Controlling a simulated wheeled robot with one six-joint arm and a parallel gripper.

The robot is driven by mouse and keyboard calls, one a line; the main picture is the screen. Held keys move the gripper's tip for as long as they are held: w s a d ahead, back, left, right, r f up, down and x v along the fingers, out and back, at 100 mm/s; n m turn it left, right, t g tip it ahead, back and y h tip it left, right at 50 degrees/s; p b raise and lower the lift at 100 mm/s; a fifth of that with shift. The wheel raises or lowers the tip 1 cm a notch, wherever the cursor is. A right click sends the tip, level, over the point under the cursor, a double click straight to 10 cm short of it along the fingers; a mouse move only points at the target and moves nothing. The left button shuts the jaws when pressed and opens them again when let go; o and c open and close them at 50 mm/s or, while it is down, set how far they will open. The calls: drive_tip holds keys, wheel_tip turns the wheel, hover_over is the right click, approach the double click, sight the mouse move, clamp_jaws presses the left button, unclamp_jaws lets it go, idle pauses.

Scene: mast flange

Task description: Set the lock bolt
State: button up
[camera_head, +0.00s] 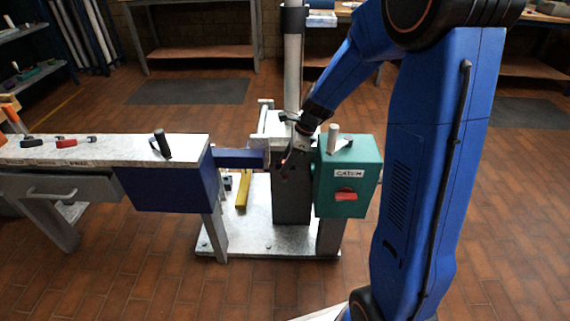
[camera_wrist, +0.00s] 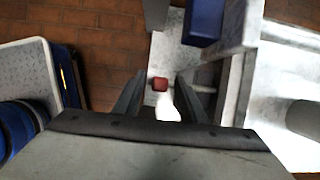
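My gripper (camera_head: 292,160) is in the gap between the dark blue box (camera_head: 172,187) and the green box marked CATCH (camera_head: 348,180), close to the grey mast post. In the wrist view my gripper (camera_wrist: 160,82) has its two dark fingers apart. A small red-ended piece with a white shank (camera_wrist: 160,85) shows between the fingers, with clear gaps on both sides. It may be the lock bolt; I cannot tell for sure. A bit of red also shows beside the gripper in the head view.
The pale mast (camera_head: 293,75) stands behind my gripper on a grey base plate (camera_head: 262,242). A blue bar (camera_head: 238,158) reaches from the blue box toward the gripper. A workbench (camera_head: 80,152) with red-handled tools is at left. The brick floor in front is clear.

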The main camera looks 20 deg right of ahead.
drive_tip(key=shift+a+f, duration=0.15)
drive_tip(key=shift+f, duration=0.25)
clamp_jaws()
drive_tip(key=shift+s+a, duration=0.25)
drive_tip(key=shift+s, duration=0.35)
drive_tip(key=shift+s+a, duration=0.2)
drive_tip(key=shift+s, duration=0.4)
unclamp_jaws()
drive_tip(key=shift+s, duration=0.1)
drive_tip(key=v, duration=1.7)
drive_tip(key=shift+r, duration=0.25)
